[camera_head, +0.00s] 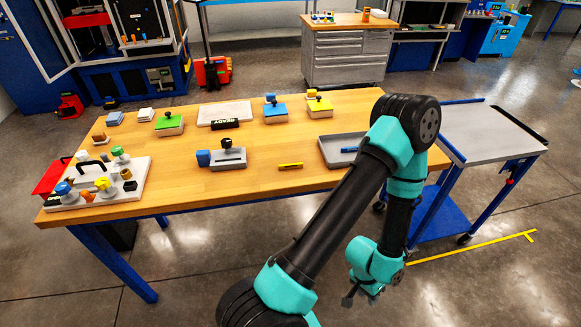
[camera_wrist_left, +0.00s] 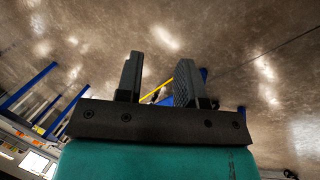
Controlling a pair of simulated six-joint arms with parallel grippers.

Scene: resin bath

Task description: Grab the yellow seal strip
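A short yellow strip (camera_head: 290,165) lies flat on the wooden table near its front edge, left of a grey tray; I take it for the seal strip. My left gripper (camera_head: 350,297) hangs low in front of the table, over the floor, well apart from the strip. In the left wrist view its two fingers (camera_wrist_left: 156,82) are spread with nothing held between them. A yellow line on the floor shows behind the fingers there. My right gripper is not in view.
The grey tray (camera_head: 328,152) holds a small blue piece (camera_head: 349,150). A grey block with a black knob (camera_head: 228,156) stands left of the strip. A grey cart (camera_head: 480,133) stands right of the table (camera_head: 200,186). The tabletop around the strip is clear.

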